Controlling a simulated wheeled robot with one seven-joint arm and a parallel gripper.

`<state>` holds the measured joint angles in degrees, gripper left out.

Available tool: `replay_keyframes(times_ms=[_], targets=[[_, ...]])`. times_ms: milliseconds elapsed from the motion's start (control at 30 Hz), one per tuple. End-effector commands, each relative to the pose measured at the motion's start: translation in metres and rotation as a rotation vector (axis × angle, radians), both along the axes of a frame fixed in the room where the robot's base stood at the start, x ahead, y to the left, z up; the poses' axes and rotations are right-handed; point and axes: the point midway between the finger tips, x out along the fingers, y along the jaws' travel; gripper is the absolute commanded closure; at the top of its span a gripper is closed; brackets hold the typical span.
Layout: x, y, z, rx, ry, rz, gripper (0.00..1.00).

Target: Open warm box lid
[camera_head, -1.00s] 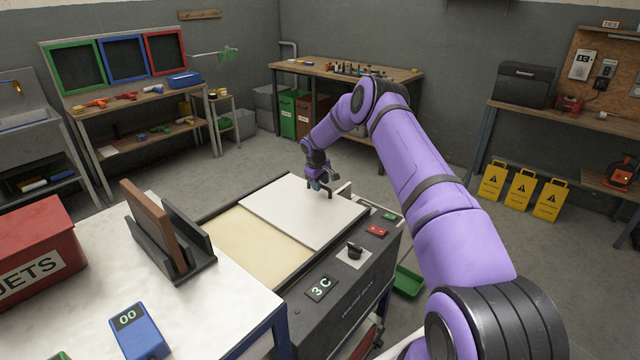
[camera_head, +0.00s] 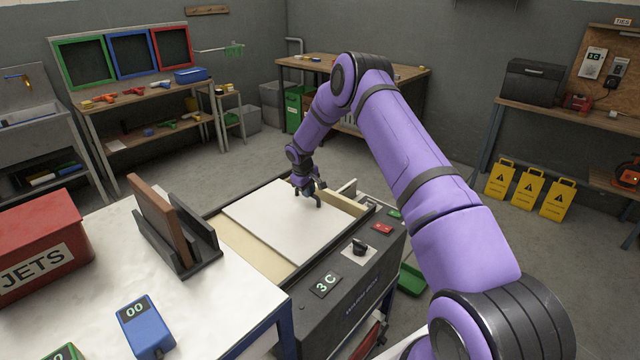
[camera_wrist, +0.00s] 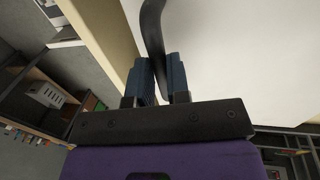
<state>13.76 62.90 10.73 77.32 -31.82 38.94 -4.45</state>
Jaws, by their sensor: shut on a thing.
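The warm box (camera_head: 345,297) is a dark grey box with a cream interior and a control panel on its front edge. Its white lid panel (camera_head: 278,222) lies flat over the middle of the opening, with a strip of cream interior showing on both the left and right sides. My gripper (camera_head: 309,192) is at the lid's far right part, shut on the dark lid handle (camera_head: 319,200). In the wrist view the curved handle (camera_wrist: 153,38) passes between the two blue-grey fingers (camera_wrist: 160,80), with the white lid behind it.
A white table with a black rack holding a brown board (camera_head: 160,222), a red JETS box (camera_head: 38,245) and a blue 00 box (camera_head: 143,328) adjoins the warm box on the left. Yellow signs (camera_head: 527,190) stand on the floor at right. A workbench (camera_head: 350,68) stands behind.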

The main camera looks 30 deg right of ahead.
Motion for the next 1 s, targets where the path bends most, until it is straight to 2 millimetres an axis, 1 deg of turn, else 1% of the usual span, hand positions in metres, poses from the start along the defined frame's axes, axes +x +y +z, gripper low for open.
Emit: replay_keyframes(times_ms=[33, 200, 300, 400, 500, 600, 967, 1000], targets=[[-0.005, 0.016, 0.001, -0.001, 0.003, 0.005, 1.00], [-0.020, 0.057, 0.001, -0.001, 0.002, 0.005, 1.00], [-0.027, 0.076, 0.000, -0.001, 0.002, 0.004, 1.00], [-0.033, 0.090, 0.000, 0.000, 0.001, 0.002, 1.00], [-0.036, 0.099, 0.000, 0.000, 0.000, 0.001, 1.00], [-0.038, 0.104, 0.000, 0.000, 0.000, 0.001, 1.00], [-0.038, 0.106, 0.000, 0.000, 0.001, 0.000, 1.00], [-0.038, 0.106, 0.000, 0.000, 0.001, 0.000, 0.81]])
